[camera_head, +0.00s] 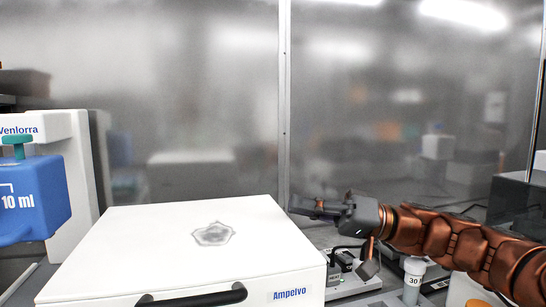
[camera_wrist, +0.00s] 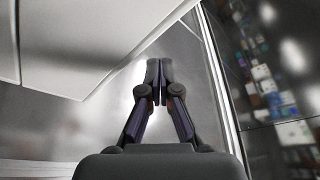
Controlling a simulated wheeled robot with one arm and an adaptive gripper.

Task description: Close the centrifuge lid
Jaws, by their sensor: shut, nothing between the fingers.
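The centrifuge is the white box marked "Ampelvo" (camera_head: 120,250), in the lower middle of the head view. Its broad white lid has a grey hexagonal emblem (camera_head: 213,234) and a black handle (camera_head: 192,297) at the front edge. The lid looks flat or nearly flat; its front seam is cut off, so I cannot tell whether it is fully down. My gripper (camera_head: 303,207) is at the lid's far right corner, shut and empty. In the wrist view my gripper's fingertips (camera_wrist: 158,70) are together, beside a white panel (camera_wrist: 95,35) at upper left. I cannot tell whether they touch it.
A blue and white "Venlorra" device (camera_head: 35,195) marked "10 ml" stands at the left. Small equipment and a white bottle marked "30" (camera_head: 413,281) are at the right, below my arm. A grey reflective wall with a vertical post (camera_head: 285,100) is behind the centrifuge.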

